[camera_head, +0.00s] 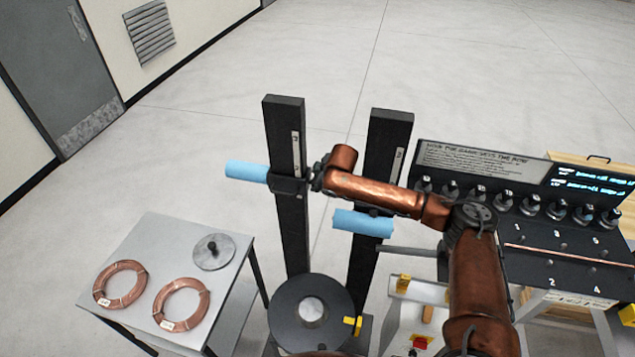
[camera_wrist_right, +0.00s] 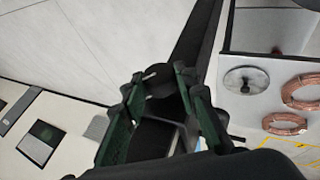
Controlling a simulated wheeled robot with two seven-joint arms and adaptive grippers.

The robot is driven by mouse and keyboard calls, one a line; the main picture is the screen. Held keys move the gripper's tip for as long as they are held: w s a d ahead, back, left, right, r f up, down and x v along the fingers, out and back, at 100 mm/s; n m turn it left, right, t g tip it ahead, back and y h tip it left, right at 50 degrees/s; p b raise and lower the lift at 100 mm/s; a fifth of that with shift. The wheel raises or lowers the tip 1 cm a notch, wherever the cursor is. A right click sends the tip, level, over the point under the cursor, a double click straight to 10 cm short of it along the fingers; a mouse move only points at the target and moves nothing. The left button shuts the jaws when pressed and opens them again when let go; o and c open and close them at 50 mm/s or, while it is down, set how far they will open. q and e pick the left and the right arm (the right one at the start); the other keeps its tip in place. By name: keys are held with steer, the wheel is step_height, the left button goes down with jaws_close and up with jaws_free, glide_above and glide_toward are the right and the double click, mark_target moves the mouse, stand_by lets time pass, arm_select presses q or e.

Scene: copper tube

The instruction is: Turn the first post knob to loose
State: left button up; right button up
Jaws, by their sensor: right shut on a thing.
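Two dark upright posts stand in the middle of the head view, the left post (camera_head: 283,130) and the right post (camera_head: 389,140), each with a pale scale strip. A blue roller (camera_head: 246,172) sits on the left post and a lower blue roller (camera_head: 362,223) on the right one. My right gripper (camera_head: 316,178) reaches from the right to the left post's carriage. In the wrist view its green-lined fingers (camera_wrist_right: 155,105) are shut on a dark round knob (camera_wrist_right: 158,78) at the post. The knob's turn position cannot be told. My left gripper is out of view.
A small table (camera_head: 232,262) at left holds two copper coils (camera_head: 120,284) and a grey disc (camera_head: 214,252). A round dark plate (camera_head: 311,310) lies at the posts' foot. A black panel with several knobs (camera_head: 530,204) stands at right. The floor behind is clear.

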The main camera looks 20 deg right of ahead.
steer(key=shift+s+a+f+n+t+h+b, duration=0.2)
steer(key=shift+f+n+t+h+b, duration=0.2)
steer(key=shift+t+h+b, duration=0.55)
steer(key=shift+s+n+t+h+b, duration=0.1)
steer(key=shift+n+t+h+b, duration=0.25)
steer(key=shift+t+b, duration=0.9)
steer(key=shift+r, duration=0.1)
steer(key=o, duration=1.2)
steer(key=shift+c, duration=0.2)
steer(key=shift+r, duration=0.1)
steer(key=v, duration=1.2)
steer(key=shift+f, duration=0.2)
